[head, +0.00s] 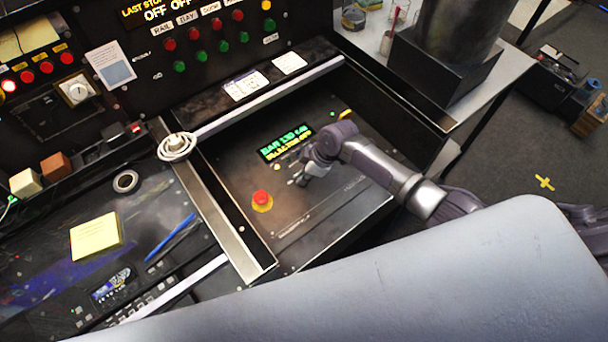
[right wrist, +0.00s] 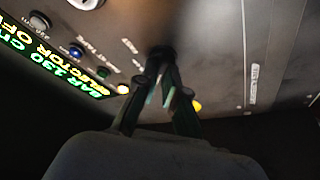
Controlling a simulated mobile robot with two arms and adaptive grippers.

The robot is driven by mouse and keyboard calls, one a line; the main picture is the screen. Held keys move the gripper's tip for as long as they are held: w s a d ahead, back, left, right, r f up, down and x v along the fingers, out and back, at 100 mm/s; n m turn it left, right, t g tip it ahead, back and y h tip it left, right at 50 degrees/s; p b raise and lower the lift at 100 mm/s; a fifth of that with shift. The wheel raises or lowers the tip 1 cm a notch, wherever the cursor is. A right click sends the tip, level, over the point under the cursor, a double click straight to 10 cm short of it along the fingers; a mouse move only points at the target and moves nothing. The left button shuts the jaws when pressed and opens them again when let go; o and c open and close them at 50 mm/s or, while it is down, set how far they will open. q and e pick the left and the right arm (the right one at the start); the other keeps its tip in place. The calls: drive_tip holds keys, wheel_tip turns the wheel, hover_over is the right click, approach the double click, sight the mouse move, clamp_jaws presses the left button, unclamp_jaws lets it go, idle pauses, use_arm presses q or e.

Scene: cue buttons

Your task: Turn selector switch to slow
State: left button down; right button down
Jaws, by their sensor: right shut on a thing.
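My right gripper (head: 300,181) reaches down onto the recessed black panel (head: 290,226), just below a lit display (head: 287,143). In the right wrist view its two fingers (right wrist: 164,78) come together on a small dark knob (right wrist: 161,53), which appears to be the selector switch. The fingers and hand hide most of the knob, and I cannot read which position it points to. The lit display (right wrist: 50,50) shows green and yellow text, with the lower line reading like "SELECTOR OFF". My left gripper is not in view.
A red mushroom button (head: 261,197) stands on the same panel, left of the gripper. A raised metal edge (head: 215,215) borders the panel on the left. Small buttons (right wrist: 76,50) sit beside the knob.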

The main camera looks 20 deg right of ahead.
drive_tip(key=m+p, duration=0.2)
drive_tip(key=p, duration=0.1)
drive_tip(key=m+t+p, duration=0.1)
drive_tip(key=shift+s+r+m+h, duration=0.1)
drive_tip(key=shift+r+m+h, duration=0.15)
drive_tip(key=shift+m+h, duration=0.15)
drive_tip(key=m+t+h+p, duration=0.1)
drive_tip(key=m+p, duration=0.1)
drive_tip(key=m, duration=0.1)
drive_tip(key=shift+a+f+p, duration=0.1)
drive_tip(key=shift+p, duration=0.3)
drive_tip(key=shift+f+m+h+p, duration=0.1)
drive_tip(key=shift+m+h+p, duration=0.2)
drive_tip(key=shift+m+p, duration=0.45)
drive_tip(key=shift+m+t, duration=0.3)
drive_tip(key=shift+m, duration=0.05)
drive_tip(key=c, duration=1.3)
unclamp_jaws()
drive_tip(key=shift+o, duration=0.2)
